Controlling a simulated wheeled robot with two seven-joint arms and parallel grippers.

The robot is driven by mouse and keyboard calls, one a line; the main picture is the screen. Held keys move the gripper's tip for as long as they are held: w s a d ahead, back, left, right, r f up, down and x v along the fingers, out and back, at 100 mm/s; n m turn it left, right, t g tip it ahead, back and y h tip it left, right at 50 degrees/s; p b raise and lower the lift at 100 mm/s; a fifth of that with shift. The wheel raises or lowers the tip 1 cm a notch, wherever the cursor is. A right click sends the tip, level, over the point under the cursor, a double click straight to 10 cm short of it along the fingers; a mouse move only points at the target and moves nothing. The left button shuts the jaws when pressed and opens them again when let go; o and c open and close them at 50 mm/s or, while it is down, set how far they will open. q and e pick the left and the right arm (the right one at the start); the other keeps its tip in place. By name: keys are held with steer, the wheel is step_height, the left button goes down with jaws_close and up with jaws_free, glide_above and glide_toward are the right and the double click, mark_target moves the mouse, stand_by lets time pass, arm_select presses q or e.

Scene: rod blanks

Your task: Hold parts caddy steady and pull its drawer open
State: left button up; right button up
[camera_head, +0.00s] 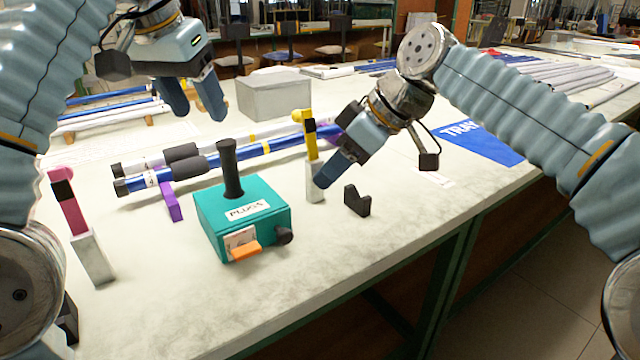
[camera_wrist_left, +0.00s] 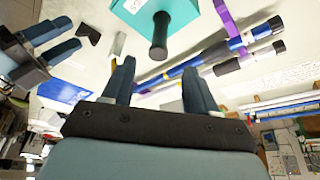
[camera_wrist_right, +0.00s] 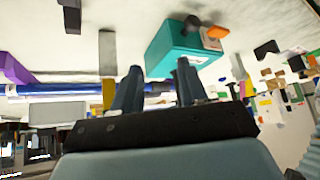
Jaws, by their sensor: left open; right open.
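The parts caddy is a teal box (camera_head: 265,222) labelled PLUGS, standing on the table with an upright black post handle (camera_head: 231,168) on top. Its drawer front (camera_head: 240,242) with an orange pull (camera_head: 246,251) faces the near side and looks shut. A black knob (camera_head: 284,236) is on its right side. My left gripper (camera_head: 197,108) is open and empty, above and behind the caddy; the handle also shows in the left wrist view (camera_wrist_left: 160,36). My right gripper (camera_head: 322,184) is to the right of the caddy, open and empty; the caddy also shows in the right wrist view (camera_wrist_right: 172,48).
A pink-topped post (camera_head: 70,205) stands left, a black V-block (camera_head: 357,200) right. A grey box (camera_head: 273,97) stands behind. A blue TRAY mat (camera_head: 470,142) lies at right. The table's front edge is close.

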mark_target(229, 165)
arm_select(q)
steer(key=x, duration=1.4)
arm_select(e)
steer(key=s, duration=0.1)
steer(key=s+a+n, duration=0.1)
steer(key=s, duration=0.1)
steer(key=s+a+n+g+h, duration=0.1)
steer(key=shift+s+a+f, duration=0.15)
steer(key=shift+s+f, duration=0.1)
steer(key=shift+s, duration=0.1)
